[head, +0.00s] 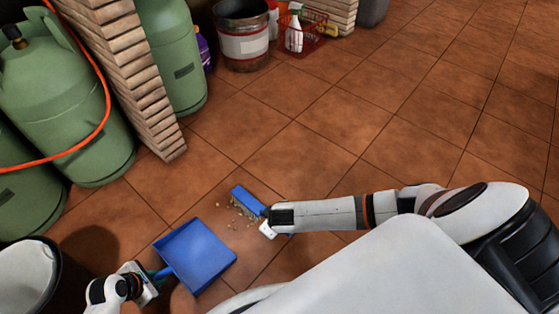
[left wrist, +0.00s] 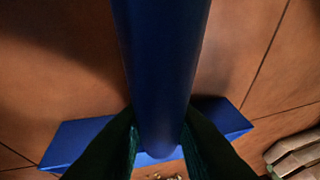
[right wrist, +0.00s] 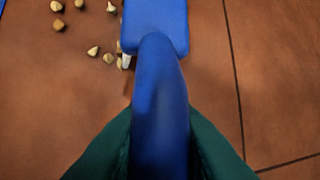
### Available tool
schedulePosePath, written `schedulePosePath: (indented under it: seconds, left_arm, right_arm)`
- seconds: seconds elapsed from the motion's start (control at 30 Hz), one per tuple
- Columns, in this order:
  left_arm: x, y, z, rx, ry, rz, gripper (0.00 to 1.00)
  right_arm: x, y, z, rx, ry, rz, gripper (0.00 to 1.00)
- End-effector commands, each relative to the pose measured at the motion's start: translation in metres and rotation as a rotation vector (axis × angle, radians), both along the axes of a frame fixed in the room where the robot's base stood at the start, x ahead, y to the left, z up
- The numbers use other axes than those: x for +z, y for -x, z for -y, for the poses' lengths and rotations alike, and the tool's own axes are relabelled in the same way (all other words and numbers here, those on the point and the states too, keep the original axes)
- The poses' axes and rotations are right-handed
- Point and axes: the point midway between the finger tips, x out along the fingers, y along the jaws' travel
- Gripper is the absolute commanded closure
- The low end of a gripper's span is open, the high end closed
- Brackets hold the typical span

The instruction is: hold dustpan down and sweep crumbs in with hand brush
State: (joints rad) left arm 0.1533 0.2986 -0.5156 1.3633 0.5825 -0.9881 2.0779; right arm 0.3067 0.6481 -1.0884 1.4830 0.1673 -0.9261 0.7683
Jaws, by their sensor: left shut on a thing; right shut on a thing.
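The blue dustpan (head: 197,255) lies on the tiled floor, and its handle fills the middle of the left wrist view (left wrist: 160,60). My left gripper (head: 150,277) is shut on that handle. The blue hand brush (head: 246,199) is at the floor just beyond the dustpan, to its upper right. My right gripper (head: 270,222) is shut on the brush handle (right wrist: 160,100). Several tan crumbs (head: 235,212) lie on the floor between brush and dustpan; they also show left of the brush head in the right wrist view (right wrist: 92,50). The brush's bristles are mostly hidden.
Green gas cylinders (head: 65,95) and a brick pillar (head: 130,75) stand at the left. A metal bucket (head: 242,38) and a red basket with bottles (head: 300,42) stand at the back. A bin (head: 28,275) is at the lower left. The floor at the right is clear.

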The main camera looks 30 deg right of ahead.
Motion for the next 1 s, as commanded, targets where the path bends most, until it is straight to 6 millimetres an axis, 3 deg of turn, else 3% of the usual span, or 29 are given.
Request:
schedulePosePath:
  seconds: [1.0]
  left_arm:
    - [0.0,0.0,0.0,0.0,0.001,0.001,0.97]
  right_arm:
    - [0.001,0.024,-0.101,0.003,-0.002,0.001,1.0]
